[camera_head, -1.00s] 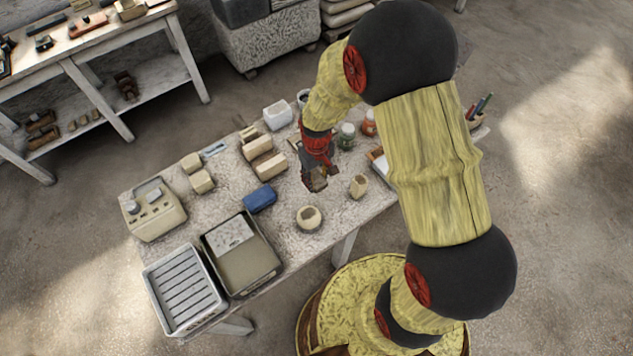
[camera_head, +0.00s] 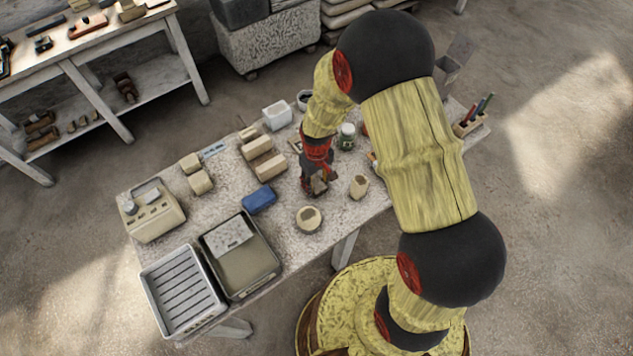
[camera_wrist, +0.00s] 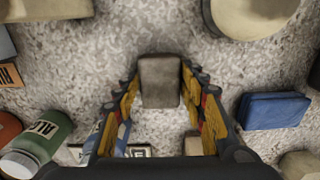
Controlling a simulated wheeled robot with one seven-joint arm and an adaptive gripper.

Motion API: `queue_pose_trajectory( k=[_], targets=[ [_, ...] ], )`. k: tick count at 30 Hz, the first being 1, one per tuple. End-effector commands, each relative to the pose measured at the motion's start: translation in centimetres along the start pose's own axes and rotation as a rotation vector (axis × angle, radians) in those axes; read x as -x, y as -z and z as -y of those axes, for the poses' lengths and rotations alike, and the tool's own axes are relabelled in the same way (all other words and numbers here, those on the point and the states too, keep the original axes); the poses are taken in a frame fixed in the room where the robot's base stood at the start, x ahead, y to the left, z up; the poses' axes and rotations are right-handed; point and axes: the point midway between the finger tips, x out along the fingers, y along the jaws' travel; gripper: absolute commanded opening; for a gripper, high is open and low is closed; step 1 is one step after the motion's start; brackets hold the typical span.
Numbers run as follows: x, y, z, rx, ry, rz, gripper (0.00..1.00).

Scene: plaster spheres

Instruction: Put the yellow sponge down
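My gripper (camera_head: 316,184) is low over the workbench (camera_head: 285,235), between the blue block and the small cup. In the wrist view its two fingers (camera_wrist: 160,82) close in on a dull grey-brown block, which I take to be the sponge (camera_wrist: 160,80); it does not look clearly yellow in this light. The sponge sits between the fingertips, with both fingers at its sides. In the head view the sponge (camera_head: 319,186) shows small beneath the gripper. I cannot tell whether its underside touches the bench.
A blue block (camera_head: 259,199), a round bowl (camera_head: 309,219) and a small cup (camera_head: 359,186) stand close around the gripper. A green jar (camera_wrist: 38,144) is on the other side. Trays (camera_head: 240,258) lie at the front left. Bare bench shows around the sponge.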

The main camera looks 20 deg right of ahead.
Motion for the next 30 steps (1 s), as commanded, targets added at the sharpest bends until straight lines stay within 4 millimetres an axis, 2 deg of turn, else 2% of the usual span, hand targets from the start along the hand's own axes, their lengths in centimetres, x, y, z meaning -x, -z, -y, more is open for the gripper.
queue_pose_trajectory(
  k=[6,17,20,30],
  targets=[
    [0.0,0.0,0.0,0.000,0.000,0.000,0.55],
    [0.6,0.1,0.0,0.000,0.000,-0.001,0.55],
    [1.9,0.1,0.0,0.000,-0.001,-0.004,0.55],
    [8.8,0.1,0.0,0.000,-0.001,-0.003,0.55]
  ],
)
